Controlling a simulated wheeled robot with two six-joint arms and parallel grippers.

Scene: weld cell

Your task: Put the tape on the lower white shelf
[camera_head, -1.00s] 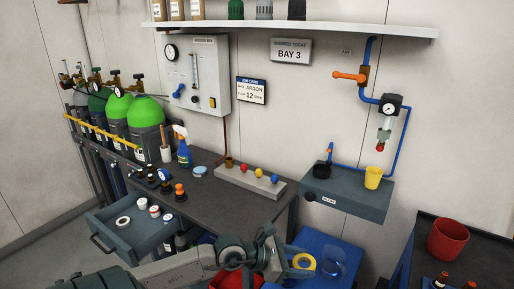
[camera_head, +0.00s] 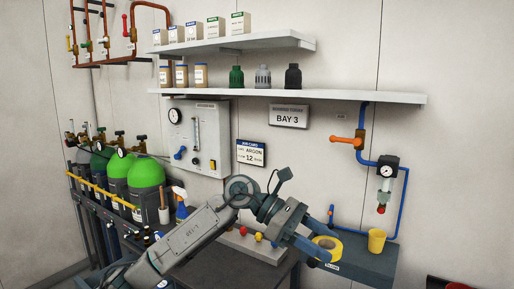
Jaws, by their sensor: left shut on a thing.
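The yellow tape roll (camera_head: 334,256) is in the jaws of my left gripper (camera_head: 320,235), whose blue-grey fingers are shut on it. In this view the roll overlaps the grey wall box; I cannot tell the gap between them. The lower white shelf (camera_head: 370,96) runs along the wall above and behind the gripper. A green, a grey and a dark bottle stand near its middle, and several tan jars stand at its left. My right gripper is out of view.
A shorter upper white shelf (camera_head: 290,40) holds several small boxes. The lower shelf's right part is bare. A yellow cup (camera_head: 377,242) stands on the grey wall box (camera_head: 375,264), close right of the tape. Blue piping with a gauge (camera_head: 386,171) is on the wall above.

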